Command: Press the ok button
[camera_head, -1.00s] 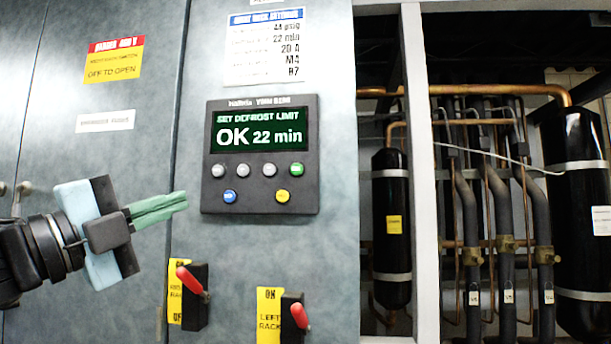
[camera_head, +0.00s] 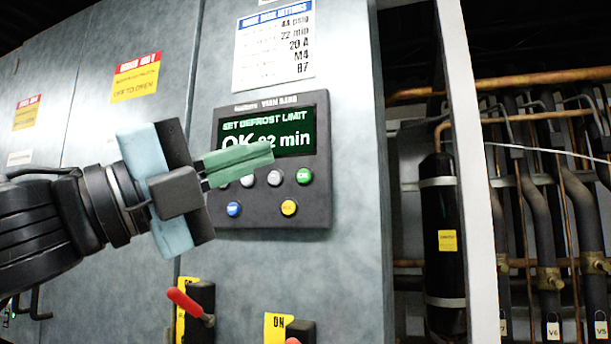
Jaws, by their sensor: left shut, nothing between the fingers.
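A dark control panel (camera_head: 318,215) is mounted on the grey cabinet door. Its screen (camera_head: 300,122) reads "SET DEFROST LIMIT" and "OK 22 min". Below the screen is a row of grey buttons (camera_head: 275,178) with a green button (camera_head: 303,176) at its right end; the green button's small label is hard to read. A blue button (camera_head: 233,209) and a yellow button (camera_head: 289,208) sit lower. My left gripper (camera_head: 268,153) is shut and empty, its green fingers pointing right. The fingertips overlap the screen's lower edge, up and left of the green button, and cover some buttons. I cannot tell contact.
Two levers with red handles (camera_head: 186,303) stick out below the panel; the right one is cut off by the frame. A settings sheet (camera_head: 275,50) hangs above the panel. A white post (camera_head: 467,150), copper pipes and a black cylinder (camera_head: 440,215) stand to the right.

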